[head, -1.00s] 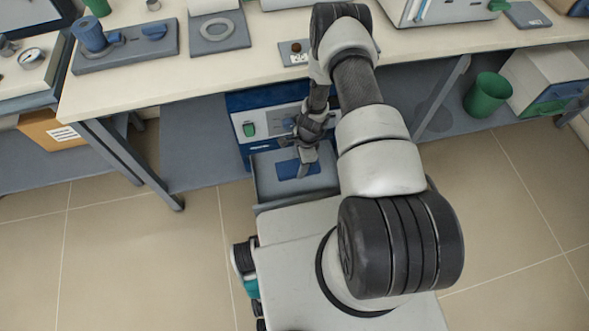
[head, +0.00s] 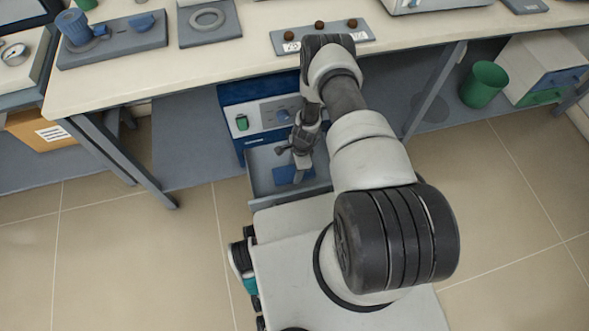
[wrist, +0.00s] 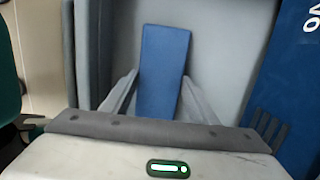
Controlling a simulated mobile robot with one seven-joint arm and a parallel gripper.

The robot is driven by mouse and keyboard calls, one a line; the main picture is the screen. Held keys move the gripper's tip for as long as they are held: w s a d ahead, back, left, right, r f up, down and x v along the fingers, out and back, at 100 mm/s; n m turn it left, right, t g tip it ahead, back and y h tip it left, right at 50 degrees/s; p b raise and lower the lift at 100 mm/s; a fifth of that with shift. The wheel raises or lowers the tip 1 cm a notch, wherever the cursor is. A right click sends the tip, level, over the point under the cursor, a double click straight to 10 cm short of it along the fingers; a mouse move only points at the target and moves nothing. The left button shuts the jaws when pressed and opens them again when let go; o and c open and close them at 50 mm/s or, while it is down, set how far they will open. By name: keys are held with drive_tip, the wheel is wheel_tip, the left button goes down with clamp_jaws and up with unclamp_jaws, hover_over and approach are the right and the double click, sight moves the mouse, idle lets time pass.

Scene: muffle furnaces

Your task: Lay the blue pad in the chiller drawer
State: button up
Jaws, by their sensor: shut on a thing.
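The blue pad (wrist: 163,65) lies lengthwise between the two fingers of my gripper (wrist: 160,105) in the wrist view, with a finger along each side. In the head view, my gripper (head: 297,178) points down into the open chiller drawer (head: 262,182), and the pad (head: 287,174) shows within the drawer's outline. The drawer is grey, and its bare inside (wrist: 225,45) shows beside the pad in the wrist view. I cannot tell whether the pad touches the drawer floor. The chiller (head: 228,108) is blue with a pale front panel, partly hidden by my arm.
The chiller stands beneath a cream bench (head: 230,62). A bench leg (head: 125,165) stands to the left, and a green bin (head: 484,84) is to the right. The tiled floor (head: 120,250) is clear.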

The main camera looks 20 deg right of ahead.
drive_tip(key=o, duration=1)
drive_tip(key=shift+f, duration=0.1)
drive_tip(key=shift+r+p, duration=0.35)
drive_tip(key=shift+p, duration=0.1)
drive_tip(key=r+p, duration=0.1)
drive_tip(key=r, duration=0.2)
drive_tip(key=d+r, duration=0.1)
drive_tip(key=r, duration=0.3)
drive_tip(key=r+p, duration=0.1)
drive_tip(key=r, duration=0.3)
drive_tip(key=shift+d+r+p, duration=0.25)
drive_tip(key=shift+d+p, duration=0.05)
drive_tip(key=shift+d, duration=0.1)
